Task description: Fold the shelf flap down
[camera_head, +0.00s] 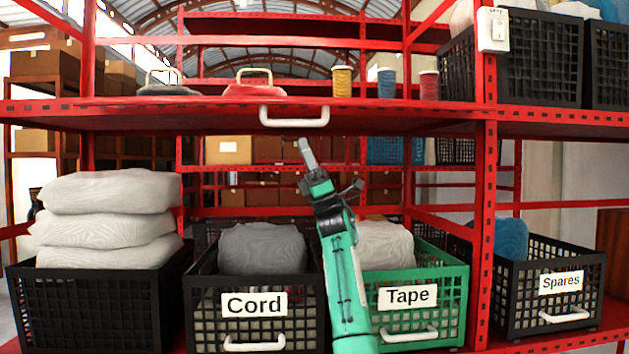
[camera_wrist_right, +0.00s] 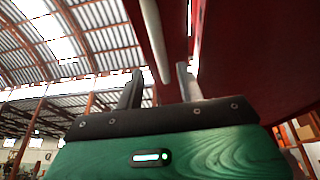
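The red shelf flap (camera_head: 200,117) appears level with the middle shelf, though its hinge line is unclear. Its white bar handle (camera_head: 294,116) is at the front edge. My right gripper (camera_head: 312,160) is just below the handle, pointing up. In the right wrist view the gripper (camera_wrist_right: 160,84) is open, with its two fingers apart. The white handle (camera_wrist_right: 155,40) shows above and between the fingertips there; whether it touches them I cannot tell. The flap's red underside (camera_wrist_right: 245,50) is at the right of that view. My left gripper is out of view.
On the shelf stand a grey lid (camera_head: 167,89), a red lid (camera_head: 254,90) and spools (camera_head: 342,82). Below are the Cord crate (camera_head: 255,325), the green Tape crate (camera_head: 420,315), the Spares crate (camera_head: 545,300) and stacked sacks (camera_head: 110,190). A red post (camera_head: 484,220) stands right of my arm.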

